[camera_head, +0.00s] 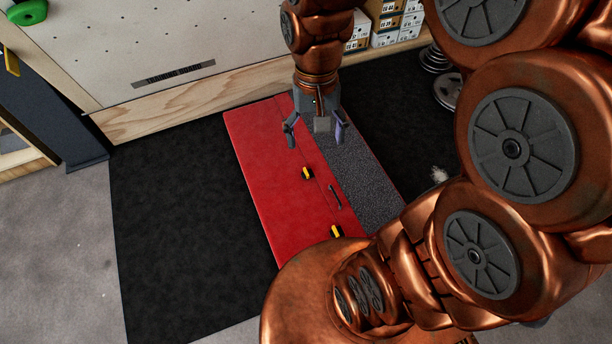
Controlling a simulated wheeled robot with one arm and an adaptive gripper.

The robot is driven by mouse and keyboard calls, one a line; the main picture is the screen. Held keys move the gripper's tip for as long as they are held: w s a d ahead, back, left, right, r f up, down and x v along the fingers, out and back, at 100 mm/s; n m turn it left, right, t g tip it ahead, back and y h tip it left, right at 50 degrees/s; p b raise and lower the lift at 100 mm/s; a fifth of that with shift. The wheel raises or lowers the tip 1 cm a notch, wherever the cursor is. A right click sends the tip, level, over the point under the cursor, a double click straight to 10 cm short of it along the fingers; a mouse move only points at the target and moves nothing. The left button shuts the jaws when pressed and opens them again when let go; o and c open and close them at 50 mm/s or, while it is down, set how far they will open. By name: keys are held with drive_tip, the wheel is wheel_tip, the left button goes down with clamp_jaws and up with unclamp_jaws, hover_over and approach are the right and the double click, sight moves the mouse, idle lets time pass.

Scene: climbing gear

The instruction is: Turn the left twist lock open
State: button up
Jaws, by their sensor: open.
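A long red case (262,180) lies on a black mat, with a grey speckled strip along its right side. The upper twist lock (307,173) is slightly farther left in the picture; the lower twist lock (336,231) is nearer my arm. Their turn positions are too small to tell. A thin dark handle (335,196) lies between them. My gripper (315,138) points down with fingers spread and empty. It appears just above the upper lock in the picture, apart from it.
The black mat (175,200) is clear left of the case. A pale training board (170,40) with a wooden base stands behind. Shoe boxes (398,25) and weight plates (447,90) are at the back right. My copper arm hides the lower right.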

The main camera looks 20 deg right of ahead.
drive_tip(key=w+d+f+m+b, duration=0.1)
drive_tip(key=w+f+m+b, duration=0.3)
drive_tip(key=w+f+b, duration=0.75)
drive_tip(key=m+t+b, duration=0.1)
drive_tip(key=m+b, duration=1)
drive_tip(key=b, duration=1.3)
hover_over(306, 172)
wheel_tip(306, 172, down, 56)
drive_tip(key=shift+f, duration=0.2)
drive_tip(key=shift+d+f, duration=0.1)
drive_tip(key=shift+f, duration=0.35)
wheel_tip(306, 172, down, 8)
drive_tip(key=b, duration=0.3)
drive_tip(key=shift+r, duration=0.25)
drive_tip(key=shift+r, duration=0.1)
drive_tip(key=c, duration=1.2)
